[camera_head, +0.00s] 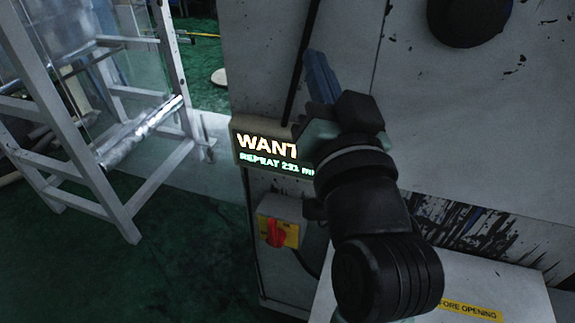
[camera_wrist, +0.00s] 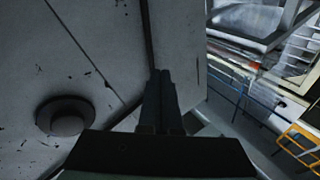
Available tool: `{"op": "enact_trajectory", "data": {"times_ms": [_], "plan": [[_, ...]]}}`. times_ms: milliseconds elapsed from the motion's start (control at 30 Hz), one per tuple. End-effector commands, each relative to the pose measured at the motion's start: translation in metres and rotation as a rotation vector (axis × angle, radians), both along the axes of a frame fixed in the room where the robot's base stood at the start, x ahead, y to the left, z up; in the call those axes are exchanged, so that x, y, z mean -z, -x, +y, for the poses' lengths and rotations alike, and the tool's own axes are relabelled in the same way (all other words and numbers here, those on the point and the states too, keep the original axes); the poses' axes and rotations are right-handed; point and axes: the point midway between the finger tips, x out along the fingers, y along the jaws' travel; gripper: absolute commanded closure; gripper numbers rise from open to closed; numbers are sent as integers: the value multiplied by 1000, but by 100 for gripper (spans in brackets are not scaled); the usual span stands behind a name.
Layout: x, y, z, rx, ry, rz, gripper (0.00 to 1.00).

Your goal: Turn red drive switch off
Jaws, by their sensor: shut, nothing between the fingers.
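The red drive switch (camera_head: 275,233) is a red rotary handle on a yellow plate, on the front of a small grey box low on the machine's front. It sits below a lit display sign (camera_head: 262,152). My gripper (camera_head: 318,62) is shut and empty, up in front of the machine panel, above the sign and well above the switch. In the wrist view my gripper (camera_wrist: 162,78) points along the panel with its fingers together. The switch does not show in the wrist view. My arm covers the right end of the sign.
A large black knob (camera_head: 468,18) stands out from the white panel at upper right; it also shows in the wrist view (camera_wrist: 64,118). A pale metal frame (camera_head: 60,115) with a shiny roll stands at left. Open green floor (camera_head: 190,235) lies left of the switch.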

Motion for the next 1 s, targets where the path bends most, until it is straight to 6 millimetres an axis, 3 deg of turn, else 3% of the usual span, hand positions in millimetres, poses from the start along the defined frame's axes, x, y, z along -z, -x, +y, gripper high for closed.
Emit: {"op": "enact_trajectory", "data": {"times_ms": [33,100,200,333,400,533,1000], "plan": [[78,-8,-14,-46,-98,128,100],[155,-6,-24,-125,-258,275,100],[247,11,-35,-222,-502,433,100],[325,43,-43,-318,-788,541,100],[350,58,-45,-357,-907,566,100],[372,76,-49,-401,-1042,576,100],[375,79,-48,-418,-1083,574,100]]}}
